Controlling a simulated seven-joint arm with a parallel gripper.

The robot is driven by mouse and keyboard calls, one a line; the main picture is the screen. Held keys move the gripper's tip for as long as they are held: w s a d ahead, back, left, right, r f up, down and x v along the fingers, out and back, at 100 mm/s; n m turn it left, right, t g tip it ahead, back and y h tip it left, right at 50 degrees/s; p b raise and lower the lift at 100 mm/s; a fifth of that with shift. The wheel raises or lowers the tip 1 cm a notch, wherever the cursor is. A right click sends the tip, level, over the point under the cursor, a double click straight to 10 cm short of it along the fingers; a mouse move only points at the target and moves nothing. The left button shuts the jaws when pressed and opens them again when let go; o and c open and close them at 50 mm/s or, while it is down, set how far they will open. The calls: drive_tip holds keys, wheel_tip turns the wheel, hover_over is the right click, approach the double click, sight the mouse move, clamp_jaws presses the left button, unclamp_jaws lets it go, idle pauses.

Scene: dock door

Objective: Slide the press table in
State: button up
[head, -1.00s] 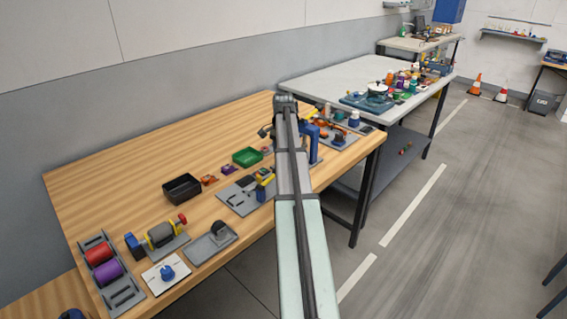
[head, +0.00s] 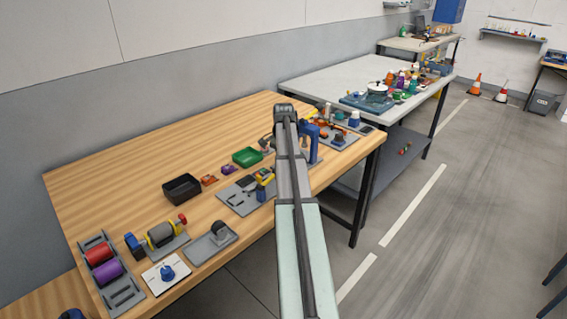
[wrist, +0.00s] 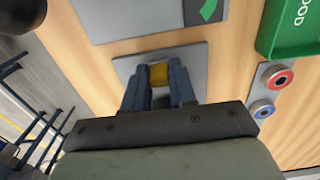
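A yellow block (wrist: 158,74) stands on a small grey plate (wrist: 200,60) in the wrist view. My gripper (wrist: 159,72) has one dark finger on each side of the block, and the block nearly fills the gap. I cannot tell whether the fingers press on it. In the head view a blue press frame (head: 313,143) stands on the wooden bench, just right of my arm. My arm hides part of the press area, and my fingers are not clear there. I cannot tell which part is the press table.
A green tray (head: 247,157) lies near my gripper and also shows in the wrist view (wrist: 297,30). Beside it is a plate with red and blue round parts (wrist: 270,92). A black bin (head: 182,188) and several fixtures stand left. The wooden bench (head: 120,170) is bare toward the wall.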

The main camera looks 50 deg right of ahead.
clamp_jaws()
drive_tip(key=shift+d, duration=2.45)
drive_tip(key=o, duration=0.6)
unclamp_jaws()
drive_tip(key=shift+c, duration=0.2)
wheel_tip(320, 180, up, 14)
drive_tip(key=shift+f, duration=0.1)
